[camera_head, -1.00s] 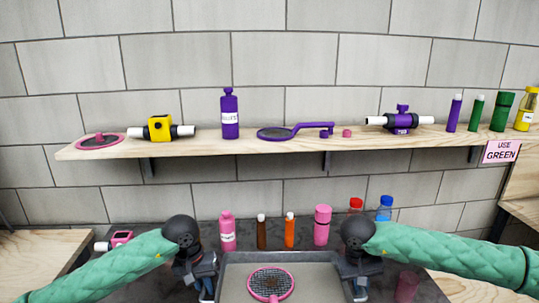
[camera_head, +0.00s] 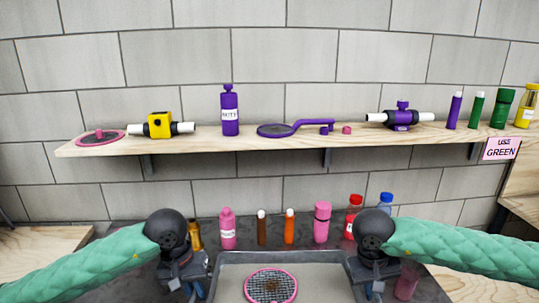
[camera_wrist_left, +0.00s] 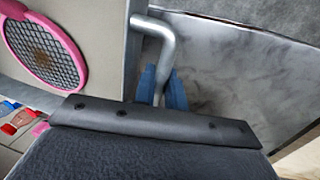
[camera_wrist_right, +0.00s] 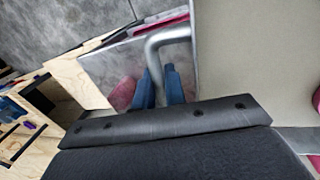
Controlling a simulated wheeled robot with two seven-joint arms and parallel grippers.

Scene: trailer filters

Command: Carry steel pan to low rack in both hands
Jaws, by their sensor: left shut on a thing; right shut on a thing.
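The steel pan (camera_head: 322,270) is at the bottom middle of the head view, with a pink-rimmed round mesh filter (camera_head: 270,286) lying in it. My left gripper (camera_wrist_left: 162,88) is shut on the pan's left bar handle (camera_wrist_left: 165,45), its blue fingers on both sides of the bar. My right gripper (camera_wrist_right: 160,85) is shut on the pan's right bar handle (camera_wrist_right: 170,36) in the same way. The low rack cannot be made out in these frames. The pan's near edge is cut off in the head view.
Behind the pan, several bottles stand on the dark counter, among them a pink bottle (camera_head: 227,230) and a blue-capped bottle (camera_head: 386,203). A wooden shelf (camera_head: 200,143) with filters, valves and bottles runs along the wall. A pink cup (camera_head: 407,283) stands right of the pan.

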